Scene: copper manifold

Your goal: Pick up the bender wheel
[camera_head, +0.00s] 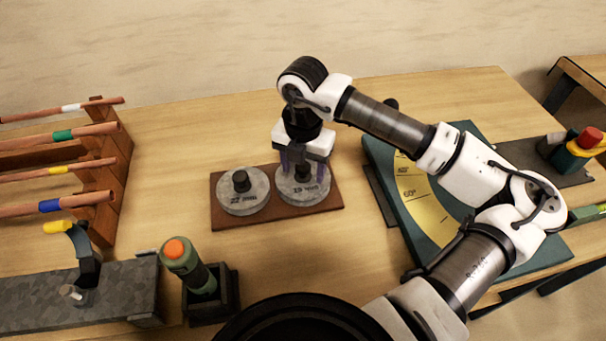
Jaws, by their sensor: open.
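Two grey bender wheels sit side by side on a brown board (327,203). The left wheel (258,203) is marked 22 mm and has a dark knob in its middle. The right wheel (297,194) appears marked 19 mm, though its label is small. My gripper (303,172) points down over the right wheel, with its purple-tinted fingers open and low around the wheel's middle. The right wheel's knob is hidden by the gripper. I cannot tell whether the fingers touch it.
A teal board with a yellow angle scale (430,205) lies to the right, under my arm. A wooden rack (117,165) with copper pipes stands at left. A green tool with an orange top (187,262) stands in a dark holder in front. Table behind the wheels is clear.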

